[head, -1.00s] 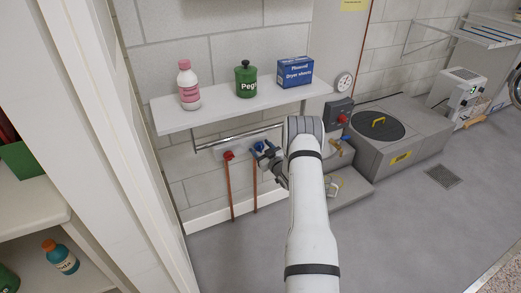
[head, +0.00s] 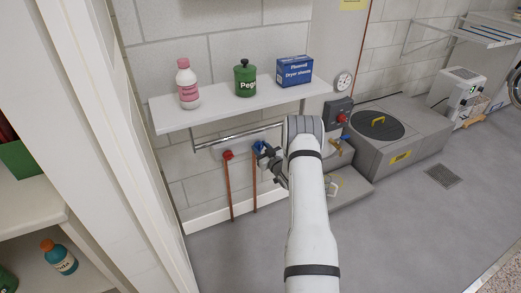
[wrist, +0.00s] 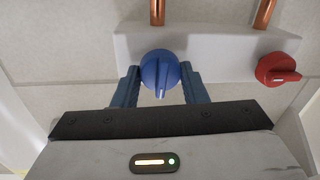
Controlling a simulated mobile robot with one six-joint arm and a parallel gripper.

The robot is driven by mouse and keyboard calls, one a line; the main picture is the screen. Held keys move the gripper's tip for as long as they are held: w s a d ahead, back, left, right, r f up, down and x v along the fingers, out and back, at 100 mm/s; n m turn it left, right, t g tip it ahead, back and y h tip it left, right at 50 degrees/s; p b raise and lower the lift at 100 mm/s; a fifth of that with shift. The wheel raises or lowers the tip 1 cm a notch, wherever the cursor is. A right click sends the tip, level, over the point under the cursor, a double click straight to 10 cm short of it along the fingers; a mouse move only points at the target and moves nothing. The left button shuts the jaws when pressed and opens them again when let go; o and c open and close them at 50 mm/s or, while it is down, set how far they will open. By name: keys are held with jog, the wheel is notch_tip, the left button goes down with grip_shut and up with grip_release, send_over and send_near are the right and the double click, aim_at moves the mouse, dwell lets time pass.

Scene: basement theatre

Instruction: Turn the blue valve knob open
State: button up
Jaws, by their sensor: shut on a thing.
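The blue valve knob (wrist: 160,71) sits on a pale wall plate (wrist: 214,55) in the wrist view, with a white mark on its lower edge. My gripper (wrist: 160,84) has one finger on each side of the knob and is shut on it. In the head view the blue knob (head: 259,146) is small and partly covered by my gripper (head: 264,154). A red knob (wrist: 277,70) is on the same plate, to the right in the wrist view. It also shows in the head view (head: 228,155), left of the blue one.
Copper pipes (head: 229,190) run from the valves. A shelf (head: 225,112) above holds a pink-and-white bottle (head: 187,84), a green canister (head: 245,79) and a blue box (head: 294,72). A rail (head: 230,138) runs below the shelf. A grey unit (head: 400,140) stands at right.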

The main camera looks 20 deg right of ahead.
jog(key=m+b, duration=0.2)
jog(key=m, duration=0.2)
jog(key=shift+f, duration=0.15)
jog(key=m+b, duration=0.2)
jog(key=m, duration=0.3)
jog(key=shift+t, duration=0.4)
jog(key=m+b, duration=0.1)
jog(key=m, duration=0.3)
jog(key=shift+m+h, duration=0.4)
jog(key=shift+d+m+h+b, duration=0.1)
jog(key=shift+m+h+b, duration=0.25)
jog(key=shift+m, duration=1.75)
jog(key=o, duration=1)
jog(key=shift+c, duration=0.2)
